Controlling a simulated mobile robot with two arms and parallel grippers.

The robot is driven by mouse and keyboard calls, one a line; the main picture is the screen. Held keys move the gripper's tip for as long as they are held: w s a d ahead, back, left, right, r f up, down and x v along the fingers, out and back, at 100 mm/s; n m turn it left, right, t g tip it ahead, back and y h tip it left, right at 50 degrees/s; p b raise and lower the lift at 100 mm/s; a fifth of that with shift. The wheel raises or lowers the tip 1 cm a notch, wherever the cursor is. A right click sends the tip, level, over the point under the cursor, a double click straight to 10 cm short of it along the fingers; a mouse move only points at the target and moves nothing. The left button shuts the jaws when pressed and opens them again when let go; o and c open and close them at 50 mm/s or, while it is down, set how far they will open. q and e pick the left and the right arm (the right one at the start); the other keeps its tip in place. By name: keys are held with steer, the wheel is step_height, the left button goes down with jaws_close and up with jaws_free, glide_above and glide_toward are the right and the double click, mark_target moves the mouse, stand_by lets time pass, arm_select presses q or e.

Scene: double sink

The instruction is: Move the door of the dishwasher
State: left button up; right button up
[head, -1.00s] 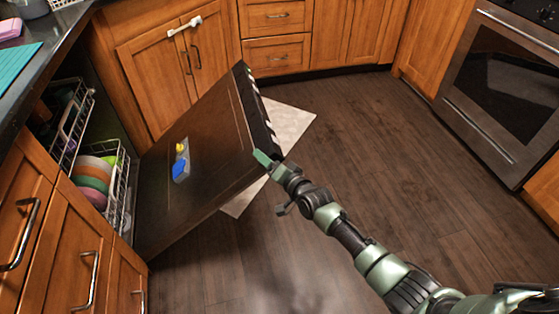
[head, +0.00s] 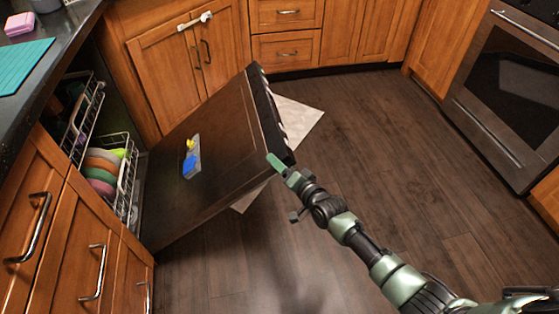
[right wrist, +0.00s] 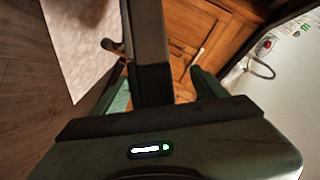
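The dishwasher door (head: 222,135) is partly open and tilts out from the cabinets at the left of the head view. Its dark inner face carries a dispenser with blue and yellow parts (head: 191,160). My right gripper (head: 277,163) is at the near end of the door's upper edge, touching or very close to it. In the right wrist view its two green fingers (right wrist: 163,92) stand apart, with a dark bar between them, seemingly the door's edge. I cannot tell whether they touch it. My left gripper is not in view.
Dish racks (head: 125,175) with colored plates sit inside the dishwasher. Wooden drawers (head: 85,250) stand in front of the racks. A pale mat (head: 303,118) lies beyond the door. The oven (head: 515,100) is at the right. The dark floor (head: 390,140) between is clear.

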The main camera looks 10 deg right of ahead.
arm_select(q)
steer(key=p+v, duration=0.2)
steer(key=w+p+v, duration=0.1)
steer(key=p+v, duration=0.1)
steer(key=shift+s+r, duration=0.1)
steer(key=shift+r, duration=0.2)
arm_select(e)
steer(key=v, duration=0.6)
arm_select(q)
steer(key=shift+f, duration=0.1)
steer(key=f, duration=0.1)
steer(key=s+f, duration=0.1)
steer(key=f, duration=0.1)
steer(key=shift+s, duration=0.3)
